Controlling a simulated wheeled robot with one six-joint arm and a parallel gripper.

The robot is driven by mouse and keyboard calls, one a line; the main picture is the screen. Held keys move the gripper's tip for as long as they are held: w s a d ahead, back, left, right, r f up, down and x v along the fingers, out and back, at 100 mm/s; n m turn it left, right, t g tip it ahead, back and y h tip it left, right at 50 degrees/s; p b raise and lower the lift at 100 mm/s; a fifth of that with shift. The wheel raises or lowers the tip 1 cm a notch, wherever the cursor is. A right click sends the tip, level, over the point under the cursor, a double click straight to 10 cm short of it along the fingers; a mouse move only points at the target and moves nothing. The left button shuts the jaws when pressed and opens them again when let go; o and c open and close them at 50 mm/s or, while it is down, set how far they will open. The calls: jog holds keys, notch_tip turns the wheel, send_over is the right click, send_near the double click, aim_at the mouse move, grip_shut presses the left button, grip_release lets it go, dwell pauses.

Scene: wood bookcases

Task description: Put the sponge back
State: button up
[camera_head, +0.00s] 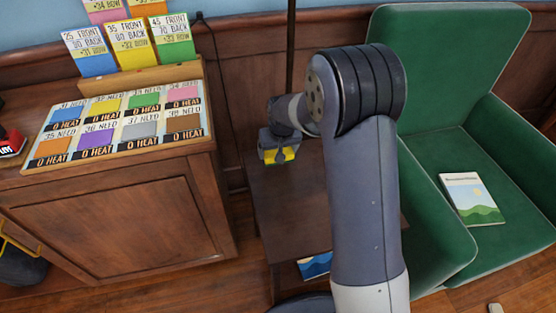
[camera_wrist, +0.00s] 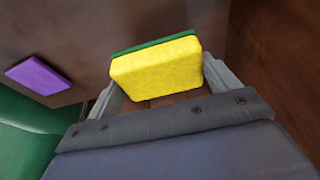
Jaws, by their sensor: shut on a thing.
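A yellow sponge with a green scouring side (camera_wrist: 157,68) sits between the two fingers of my gripper (camera_wrist: 160,85) in the wrist view. My gripper is shut on it. In the head view the sponge (camera_head: 280,155) shows as a small yellow patch at my gripper (camera_head: 278,150). It is above the small dark wood side table (camera_head: 285,205), close to its back end. My arm hides part of the table.
A wooden cabinet (camera_head: 120,225) with a board of coloured cards (camera_head: 120,122) stands left. A green armchair (camera_head: 425,150) with a book (camera_head: 471,199) stands right. A purple block (camera_wrist: 38,75) lies on a brown surface in the wrist view. A blue item (camera_head: 315,266) is low under the table.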

jog(key=shift+f+b, duration=0.35)
jog(key=shift+f, duration=1.7)
jog(key=shift+f, duration=0.1)
jog(key=o, duration=0.8)
jog(key=shift+o, duration=0.2)
jog(key=p+v, duration=0.2)
jog(key=v, duration=1)
jog(key=shift+d, duration=0.1)
